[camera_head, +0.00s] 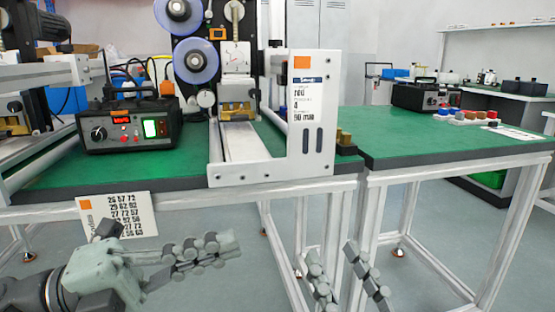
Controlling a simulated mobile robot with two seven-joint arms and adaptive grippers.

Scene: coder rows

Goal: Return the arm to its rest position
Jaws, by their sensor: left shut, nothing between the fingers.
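My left gripper (232,246) is at the lower left, in front of the green-topped table. Its grey jointed fingers point right and lie together, shut with nothing between them. Its wrist and arm come in from the lower left corner. My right gripper (331,250) is at the bottom, right of centre. Its two fingers point up and stand apart with a gap between them, and I see nothing held there. Its palm and arm are below the picture. Both grippers appear below the table tops, in front of the table legs.
The left green table (190,172) carries a coder machine with blue reels (197,60), a white panel (312,120) and a black control box (128,125). A number card (118,214) is at its front edge. The right table (440,140) is mostly clear. Grey floor (420,290) shows lower right.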

